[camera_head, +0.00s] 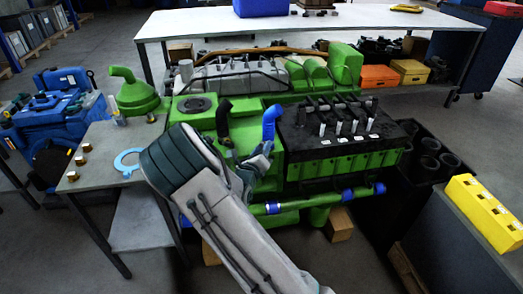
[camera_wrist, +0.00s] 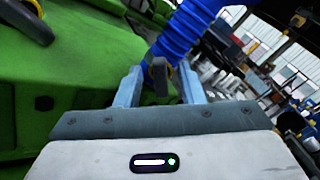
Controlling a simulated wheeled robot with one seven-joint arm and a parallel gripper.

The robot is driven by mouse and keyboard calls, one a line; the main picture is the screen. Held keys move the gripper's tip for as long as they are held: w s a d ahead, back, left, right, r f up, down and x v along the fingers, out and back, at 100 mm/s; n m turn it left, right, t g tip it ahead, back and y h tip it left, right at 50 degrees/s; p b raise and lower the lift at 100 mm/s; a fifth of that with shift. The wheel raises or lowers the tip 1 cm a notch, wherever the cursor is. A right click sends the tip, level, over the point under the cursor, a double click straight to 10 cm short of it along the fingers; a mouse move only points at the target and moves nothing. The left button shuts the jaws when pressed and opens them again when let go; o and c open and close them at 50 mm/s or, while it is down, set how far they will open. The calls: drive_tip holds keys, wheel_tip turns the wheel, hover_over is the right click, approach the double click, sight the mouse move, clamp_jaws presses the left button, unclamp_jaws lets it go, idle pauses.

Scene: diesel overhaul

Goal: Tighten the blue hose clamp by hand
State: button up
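The blue ribbed hose (camera_head: 270,122) rises from the green engine (camera_head: 330,180); it also shows in the wrist view (camera_wrist: 188,28). At its lower end in the wrist view is the clamp, with a dark upright key (camera_wrist: 160,76) and a bit of yellow ring behind it. My gripper (camera_wrist: 159,84) is open, with one pale blue finger on each side of the key. Gaps show between the key and both fingers. In the head view my gripper (camera_head: 262,158) is just below the blue hose, and my arm hides the clamp there.
A black hose (camera_head: 223,118) stands left of the blue one; a second dark key (camera_wrist: 28,20) shows at the wrist view's upper left. The black-topped cylinder head (camera_head: 340,128) lies close on the right. A grey side table (camera_head: 105,150) stands at the left.

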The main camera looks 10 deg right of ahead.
clamp_jaws()
drive_tip(key=shift+m, duration=0.4)
drive_tip(key=shift+s+d+m+b, duration=0.1)
drive_tip(key=shift+m+b, duration=2.25)
drive_tip(key=shift+m, duration=1.15)
unclamp_jaws()
